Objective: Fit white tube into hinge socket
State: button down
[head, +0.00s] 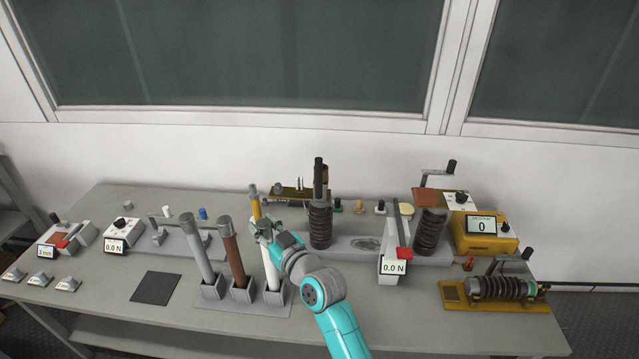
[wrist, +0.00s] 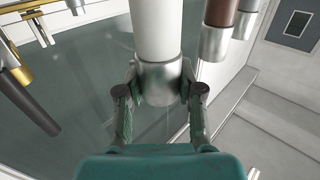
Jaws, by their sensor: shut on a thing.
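The white tube (head: 271,272) stands nearly upright with its lower end in the right-hand cup of a grey three-cup rack (head: 242,304). My gripper (head: 266,230) is shut on the metal cap at the tube's top. In the wrist view the white tube (wrist: 157,28) runs up from its silver cap (wrist: 160,84), which sits between the two fingers (wrist: 160,92). A long grey base (head: 372,244) right of my arm carries two dark ribbed insulators (head: 320,227) (head: 430,234). I cannot tell which part there is the hinge socket.
A brown tube (head: 233,254) and a pale grey tube (head: 197,250) stand close left of the white one. A yellow pole (head: 255,207) rises just behind my gripper.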

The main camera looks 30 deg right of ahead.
jog(key=shift+r, duration=0.1)
jog(key=shift+r, duration=2.55)
